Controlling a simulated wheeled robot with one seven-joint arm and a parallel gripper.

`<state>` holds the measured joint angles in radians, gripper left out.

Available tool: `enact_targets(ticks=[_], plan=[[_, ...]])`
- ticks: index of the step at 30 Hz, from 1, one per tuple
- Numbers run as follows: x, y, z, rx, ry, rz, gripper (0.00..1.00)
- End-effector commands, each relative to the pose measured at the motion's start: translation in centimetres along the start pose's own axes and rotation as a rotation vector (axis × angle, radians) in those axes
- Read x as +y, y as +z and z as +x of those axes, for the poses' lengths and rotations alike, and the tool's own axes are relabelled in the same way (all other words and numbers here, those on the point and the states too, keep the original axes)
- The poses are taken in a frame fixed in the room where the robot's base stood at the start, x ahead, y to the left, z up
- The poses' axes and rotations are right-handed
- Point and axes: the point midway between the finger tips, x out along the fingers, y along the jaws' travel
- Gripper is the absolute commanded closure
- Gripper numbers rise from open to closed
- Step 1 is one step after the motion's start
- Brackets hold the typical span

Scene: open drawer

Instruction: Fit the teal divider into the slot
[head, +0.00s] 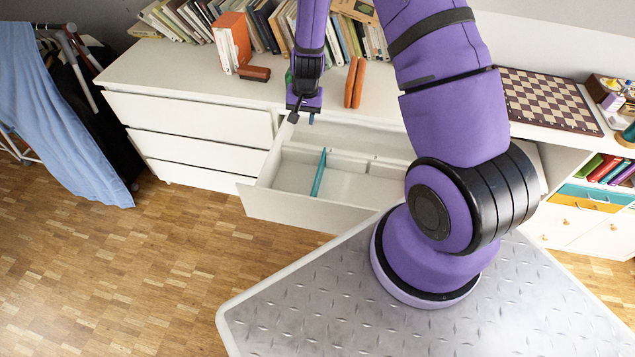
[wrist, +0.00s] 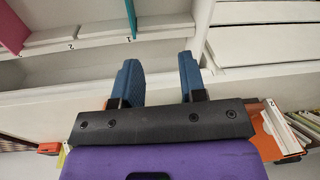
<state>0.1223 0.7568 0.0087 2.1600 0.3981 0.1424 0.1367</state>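The teal divider (head: 319,174) stands upright in the open white drawer (head: 290,208), running from front to back. Its end also shows at the top of the wrist view (wrist: 131,14), close to a ledge label that looks like "1". I cannot tell whether it sits fully in the slot. My gripper (head: 303,116) is above the drawer's back edge, clear of the divider. In the wrist view, its two blue fingers (wrist: 161,80) are apart with nothing between them.
The white dresser top (head: 185,70) behind the drawer holds a row of books (head: 270,28), an orange box (head: 232,42) and two brown-orange upright pieces (head: 355,82). A chessboard (head: 548,98) lies at right. My arm hides the drawer's right part.

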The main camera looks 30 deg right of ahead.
Motion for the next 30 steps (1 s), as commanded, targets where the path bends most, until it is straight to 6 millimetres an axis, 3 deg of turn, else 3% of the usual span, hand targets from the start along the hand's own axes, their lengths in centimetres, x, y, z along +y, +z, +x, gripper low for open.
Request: enact_targets(ticks=[1,6,12,30], plan=[[0.5,0.2,1.8,-0.011,0.012,0.015,0.62],[2.1,0.8,6.7,-0.026,0.046,0.067,0.62],[4.0,1.9,11.7,-0.039,0.083,0.117,0.62],[5.7,2.9,18.6,-0.044,0.104,0.145,0.62]])
